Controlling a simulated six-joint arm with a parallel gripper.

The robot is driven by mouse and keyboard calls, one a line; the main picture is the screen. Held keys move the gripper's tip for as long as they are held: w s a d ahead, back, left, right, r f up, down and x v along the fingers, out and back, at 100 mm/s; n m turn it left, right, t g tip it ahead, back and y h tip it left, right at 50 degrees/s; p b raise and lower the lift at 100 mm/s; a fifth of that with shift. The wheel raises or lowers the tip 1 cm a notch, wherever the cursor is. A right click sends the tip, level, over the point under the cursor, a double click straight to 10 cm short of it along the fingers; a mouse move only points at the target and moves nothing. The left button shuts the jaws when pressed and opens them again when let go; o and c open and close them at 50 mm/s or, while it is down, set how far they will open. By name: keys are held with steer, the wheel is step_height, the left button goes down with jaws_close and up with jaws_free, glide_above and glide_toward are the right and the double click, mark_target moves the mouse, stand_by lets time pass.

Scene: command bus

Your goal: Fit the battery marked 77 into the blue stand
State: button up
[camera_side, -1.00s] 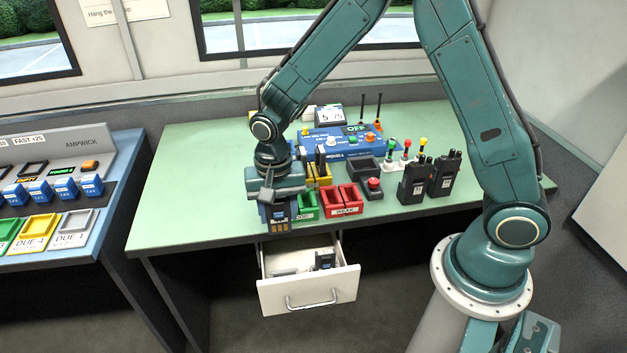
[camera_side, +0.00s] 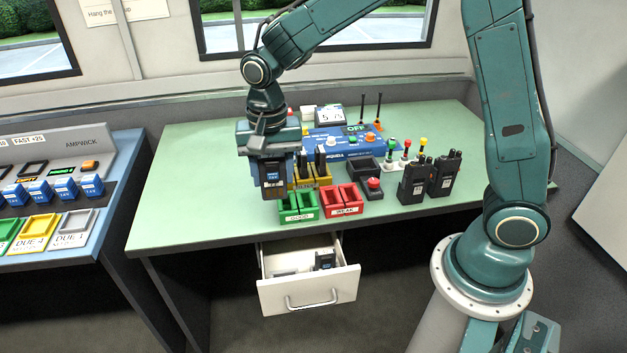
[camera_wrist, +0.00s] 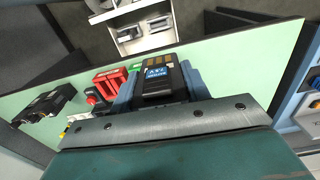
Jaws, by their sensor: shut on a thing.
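My gripper (camera_side: 268,172) is shut on a dark battery (camera_side: 271,187) with a blue label, held upright above the left part of the green table. In the wrist view the battery (camera_wrist: 157,80) sits between the two blue-grey fingers, its metal contacts facing the camera. The number on its label is too small to read. A blue unit (camera_side: 338,143) with an OFF display and knobs stands at the back of the table. I cannot make out a separate blue stand; my gripper covers part of the table behind it.
A green bin (camera_side: 299,206) and a red bin (camera_side: 343,201) stand at the front edge, with a yellow holder (camera_side: 318,177) behind. Two radios (camera_side: 429,177) stand to the right. An open drawer (camera_side: 307,285) juts out below. The table's left side is clear.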

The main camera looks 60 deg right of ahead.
steer(key=w+d+m, duration=1.2)
steer(key=w+d, duration=0.5)
steer(key=d, duration=0.1)
steer(key=w+d+m, duration=0.3)
steer(key=d+m, duration=0.3)
steer(key=d, duration=0.5)
steer(key=shift+s+a+f, duration=0.1)
steer(key=shift+f, duration=1.2)
steer(key=shift+s+a+f, duration=0.1)
steer(key=shift+f, duration=1.2)
steer(key=shift+f, duration=0.15)
steer(key=shift+f, duration=2)
steer(key=shift+f, duration=2.15)
